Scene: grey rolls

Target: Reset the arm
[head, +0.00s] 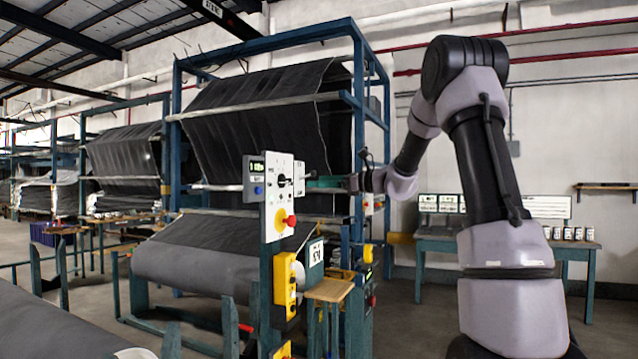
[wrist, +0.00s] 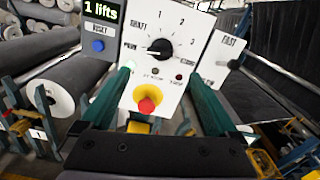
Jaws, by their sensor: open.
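My arm reaches in from the right in the head view, and my gripper (head: 318,184) is in front of a white control panel (head: 276,215). In the wrist view my gripper (wrist: 161,76) has its two green fingers wide apart, with nothing between them. The panel (wrist: 185,30) shows beyond the fingertips, with a black dial knob (wrist: 160,48) between them and a red button (wrist: 147,105) in a yellow surround below. A blue button (wrist: 98,45) and a display (wrist: 102,11) reading "1 lifts" are at the left. Contact between fingertips and panel cannot be told.
A smaller panel with a black lever (wrist: 234,64) is right of the dial. A blue frame (head: 362,110) with dark cloth (head: 260,115) and a grey roll (head: 195,270) stands behind. A yellow box (head: 285,287) is below the panel. A bench (head: 575,246) is at the right.

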